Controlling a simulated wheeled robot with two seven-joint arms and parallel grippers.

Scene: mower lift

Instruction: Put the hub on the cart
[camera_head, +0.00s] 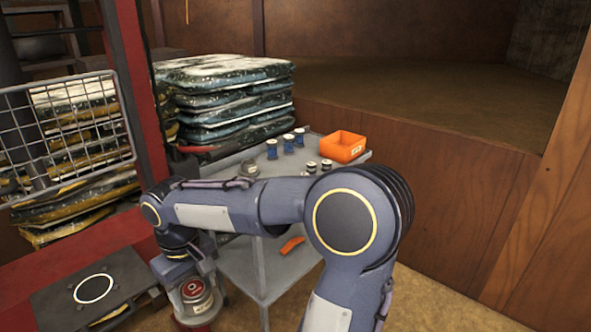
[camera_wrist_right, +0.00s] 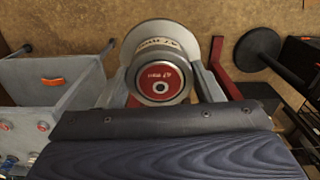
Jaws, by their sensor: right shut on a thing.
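The hub (camera_head: 196,297) is a round silver piece with a red, lettered face. My right gripper (camera_head: 197,292) is shut on it, off the cart's left side and lower than its top. In the right wrist view the hub (camera_wrist_right: 160,72) sits between the two grey fingers of the gripper (camera_wrist_right: 162,84), with a wider grey flange behind it. The grey cart (camera_head: 240,262) stands right of the hub, with a top and a lower shelf. My right arm covers part of its top. The cart (camera_wrist_right: 85,72) also shows at left in the right wrist view. My left gripper is out of view.
On the cart top are an orange bin (camera_head: 343,146), several blue spools (camera_head: 288,144) and small dark-and-white pieces (camera_head: 326,165). An orange piece (camera_head: 291,245) lies on the lower shelf. A red post (camera_head: 137,90) and wire basket (camera_head: 62,130) stand left.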

